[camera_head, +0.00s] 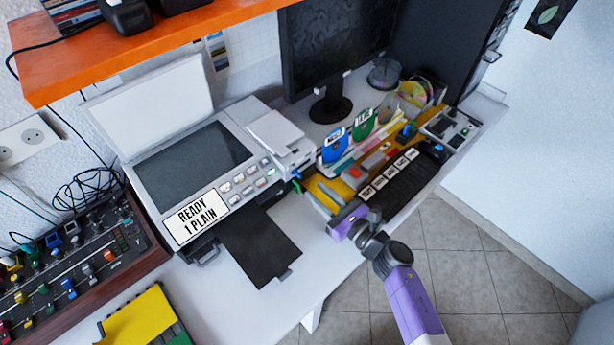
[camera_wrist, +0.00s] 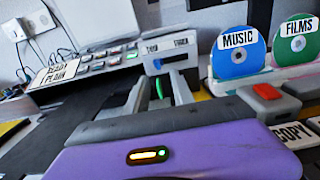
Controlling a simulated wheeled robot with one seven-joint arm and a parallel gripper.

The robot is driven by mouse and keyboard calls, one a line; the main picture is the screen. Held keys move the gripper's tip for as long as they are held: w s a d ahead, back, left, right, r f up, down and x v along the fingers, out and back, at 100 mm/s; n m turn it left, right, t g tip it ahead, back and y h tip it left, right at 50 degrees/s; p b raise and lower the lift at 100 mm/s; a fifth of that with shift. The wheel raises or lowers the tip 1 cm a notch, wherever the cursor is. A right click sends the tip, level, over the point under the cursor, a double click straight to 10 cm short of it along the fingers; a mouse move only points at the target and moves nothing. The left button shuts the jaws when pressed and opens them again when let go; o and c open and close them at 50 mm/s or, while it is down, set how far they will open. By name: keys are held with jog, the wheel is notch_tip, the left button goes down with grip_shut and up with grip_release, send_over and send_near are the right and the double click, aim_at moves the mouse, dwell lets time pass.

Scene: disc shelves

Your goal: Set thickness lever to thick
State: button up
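The printer-scanner (camera_head: 230,165) stands on the desk with its lid raised. In the wrist view a pale panel (camera_wrist: 167,52) on its right end carries two small labels; the right one appears to read THICK, the left one is blurred. The lever itself is not clear; a small blue part (camera_head: 296,173) shows at that end of the printer. A green curved piece (camera_wrist: 158,88) shows between my fingers, also seen just below the blue part in the head view (camera_head: 297,186). My gripper (camera_wrist: 160,82) is open, its fingers apart and pointing at the panel. Contact cannot be told.
The printer display (camera_head: 197,217) reads READY 1 PLAIN. A black tray (camera_head: 260,245) sticks out in front. Blue MUSIC (camera_wrist: 238,52) and green FILMS (camera_wrist: 296,42) discs stand to the right, with a red button (camera_wrist: 267,91) and a labelled key row (camera_head: 390,175) nearby. A mixer (camera_head: 75,265) is at left.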

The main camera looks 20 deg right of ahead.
aim_at(301, 178)
jog(key=x, duration=0.6)
jog(key=shift+w+a+p, duration=0.2)
jog(key=shift+w+p, duration=0.1)
jog(key=shift+w, duration=0.05)
grip_shut()
dwell(1.1)
